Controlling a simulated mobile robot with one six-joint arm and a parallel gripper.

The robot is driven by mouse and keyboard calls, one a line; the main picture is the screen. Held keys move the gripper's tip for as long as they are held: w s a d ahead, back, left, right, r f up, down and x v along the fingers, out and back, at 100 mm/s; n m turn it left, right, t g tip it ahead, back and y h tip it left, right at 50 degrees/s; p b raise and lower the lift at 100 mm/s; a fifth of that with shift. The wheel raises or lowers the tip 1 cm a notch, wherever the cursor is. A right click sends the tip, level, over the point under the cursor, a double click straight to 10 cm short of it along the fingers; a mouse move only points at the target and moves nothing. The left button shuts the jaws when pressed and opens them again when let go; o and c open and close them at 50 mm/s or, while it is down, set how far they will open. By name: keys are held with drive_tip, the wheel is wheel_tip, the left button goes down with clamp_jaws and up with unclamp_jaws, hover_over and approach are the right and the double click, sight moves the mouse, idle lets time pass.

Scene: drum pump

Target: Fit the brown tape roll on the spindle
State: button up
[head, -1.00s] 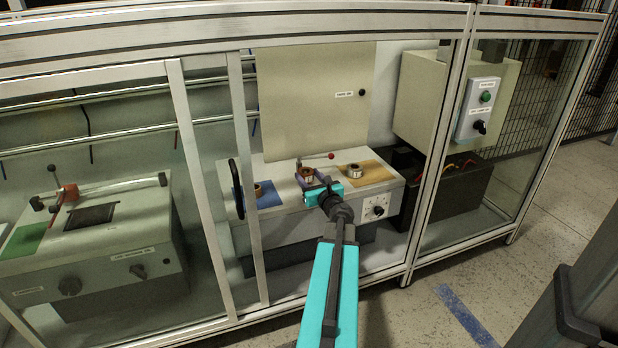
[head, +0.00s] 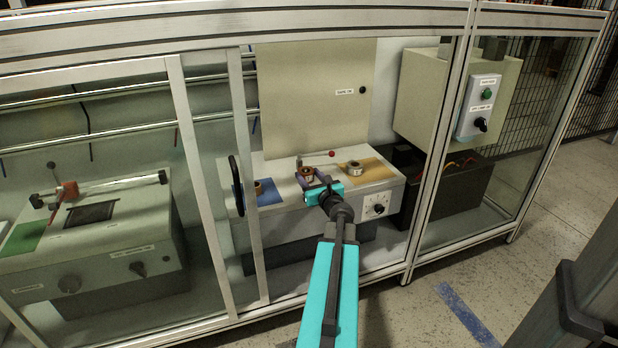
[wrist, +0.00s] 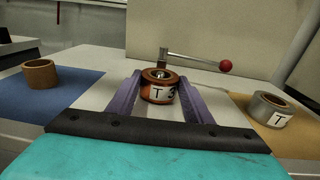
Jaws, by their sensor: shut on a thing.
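The brown tape roll (wrist: 159,88) is a coppery ring with a white label, upright between the two purple fingers of my gripper (wrist: 160,100). My gripper is shut on it. A metal tip, apparently the spindle (wrist: 160,74), shows in the roll's hole, so the roll appears to be around it; how far down it sits is hidden. In the head view the roll (head: 306,173) is at the middle of the machine top, just beyond my gripper (head: 314,180).
A lever with a red ball (wrist: 225,66) stands close behind the roll. A tan ring (wrist: 40,74) sits on the blue mat (wrist: 70,92) at left. A silver roll (wrist: 268,108) sits on the yellow mat (wrist: 303,140) at right. The cabinet frame and sliding door (head: 233,190) border the opening.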

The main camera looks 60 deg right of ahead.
drive_tip(key=o, duration=1.2)
drive_tip(key=shift+s+a, duration=0.1)
drive_tip(key=p+v, duration=0.1)
drive_tip(key=v, duration=0.7)
drive_tip(key=shift+a+p, duration=0.1)
drive_tip(key=shift+p, duration=0.3)
drive_tip(key=shift+s+r+p, duration=0.1)
drive_tip(key=shift+s+p, duration=0.05)
drive_tip(key=shift+p, duration=0.6)
drive_tip(key=shift+p, duration=0.3)
drive_tip(key=p+v, duration=0.2)
drive_tip(key=p, duration=0.5)
drive_tip(key=shift+s+a, duration=0.1)
drive_tip(key=shift+s, duration=0.05)
drive_tip(key=shift+p+v, duration=1.4)
drive_tip(key=shift+p, duration=0.25)
